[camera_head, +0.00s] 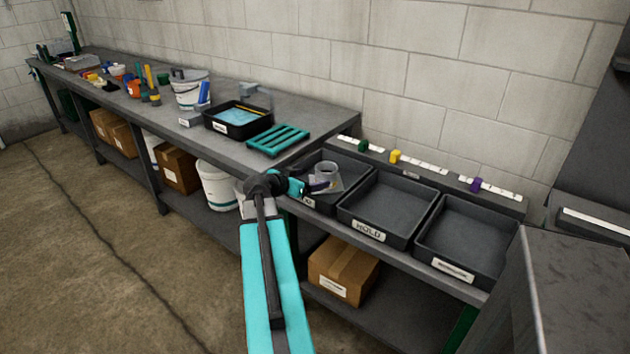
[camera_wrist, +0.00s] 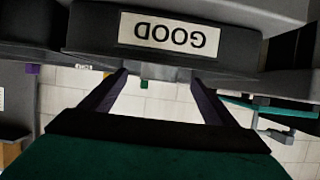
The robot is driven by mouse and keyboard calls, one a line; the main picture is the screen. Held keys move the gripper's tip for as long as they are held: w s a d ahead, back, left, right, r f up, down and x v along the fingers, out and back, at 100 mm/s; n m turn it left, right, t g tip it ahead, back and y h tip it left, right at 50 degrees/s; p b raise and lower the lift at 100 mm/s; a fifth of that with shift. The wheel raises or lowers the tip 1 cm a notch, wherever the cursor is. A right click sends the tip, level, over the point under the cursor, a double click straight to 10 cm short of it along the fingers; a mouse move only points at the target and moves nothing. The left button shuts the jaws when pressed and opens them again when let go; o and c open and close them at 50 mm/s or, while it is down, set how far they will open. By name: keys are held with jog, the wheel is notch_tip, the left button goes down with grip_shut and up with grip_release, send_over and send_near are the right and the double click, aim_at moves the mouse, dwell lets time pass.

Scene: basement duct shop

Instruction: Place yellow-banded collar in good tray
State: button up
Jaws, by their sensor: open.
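The good tray (camera_head: 322,207) is the leftmost of three dark trays in the head view, partly covered by my gripper. In the wrist view its front wall (camera_wrist: 90,30) carries an upside-down GOOD label. A grey ring-shaped collar (camera_head: 327,168) with a flat flange appears within this tray; a small yellowish patch shows near it, but the band is not clear. My gripper (camera_head: 318,186) is at the collar's near side, over the tray.
The HOLD tray (camera_head: 385,207) and another labelled tray (camera_head: 465,242) stand to the right, both empty. A teal rack (camera_head: 278,140) and a black bin (camera_head: 237,118) sit on the bench at left. A strip with coloured blocks (camera_head: 395,157) runs behind the trays.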

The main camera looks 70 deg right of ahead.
jog(key=shift+w+a+r, duration=0.15)
jog(key=shift+a+r, duration=0.05)
jog(key=shift+a, duration=0.25)
jog(key=shift+r, duration=0.1)
dwell(0.4)
